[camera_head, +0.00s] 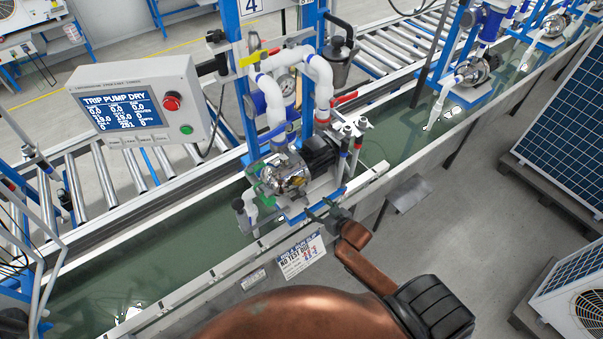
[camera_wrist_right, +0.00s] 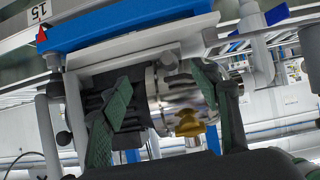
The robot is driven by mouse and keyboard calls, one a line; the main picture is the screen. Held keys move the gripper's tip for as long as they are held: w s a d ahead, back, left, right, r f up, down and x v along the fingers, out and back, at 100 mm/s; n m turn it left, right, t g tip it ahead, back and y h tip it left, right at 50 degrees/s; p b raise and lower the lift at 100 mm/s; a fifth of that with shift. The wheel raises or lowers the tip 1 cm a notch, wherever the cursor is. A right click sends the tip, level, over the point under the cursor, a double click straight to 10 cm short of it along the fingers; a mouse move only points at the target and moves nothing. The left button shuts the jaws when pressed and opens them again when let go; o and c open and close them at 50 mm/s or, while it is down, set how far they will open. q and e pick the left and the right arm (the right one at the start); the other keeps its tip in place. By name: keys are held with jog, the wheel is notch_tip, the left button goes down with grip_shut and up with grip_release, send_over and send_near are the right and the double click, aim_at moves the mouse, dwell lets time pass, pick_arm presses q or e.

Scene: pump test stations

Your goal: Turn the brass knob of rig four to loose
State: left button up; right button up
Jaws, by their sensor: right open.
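Rig four's pump (camera_head: 292,178), a chrome head with a black motor, sits on a blue and white stand at the trough, under the "4" sign (camera_head: 251,5). The brass knob (camera_wrist_right: 190,126) shows in the right wrist view at the chrome body (camera_wrist_right: 185,97); I cannot make it out clearly in the head view. My right gripper (camera_head: 322,208) is at the near side of the stand. In its wrist view the two green-padded fingers (camera_wrist_right: 158,100) are apart, with the knob between them in the picture, not visibly gripped. My left gripper is not in view.
A control panel (camera_head: 140,99) with a "TRIP PUMP DRY" screen stands left of the pump. White pipes (camera_head: 318,75) with yellow and red valve handles rise behind it. Roller conveyor (camera_head: 100,170) runs behind the trough.

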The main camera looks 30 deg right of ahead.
jog(key=t+p, duration=0.1)
send_near(300, 182)
jog(key=f+x, duration=0.1)
jog(key=x, duration=0.2)
jog(key=shift+y, duration=0.5)
jog(key=x, duration=0.6)
jog(key=shift+w+d+r+p, duration=0.2)
jog(key=shift+d+r+p, duration=0.1)
jog(key=shift+r+p, duration=0.1)
jog(key=shift+w+f, duration=0.2)
jog(key=shift+w, duration=0.2)
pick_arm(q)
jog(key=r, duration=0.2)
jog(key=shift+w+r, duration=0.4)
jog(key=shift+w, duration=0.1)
pick_arm(e)
jog(key=shift+c, duration=0.7)
jog(key=c, duration=1.1)
jog(key=shift+o, duration=0.2)
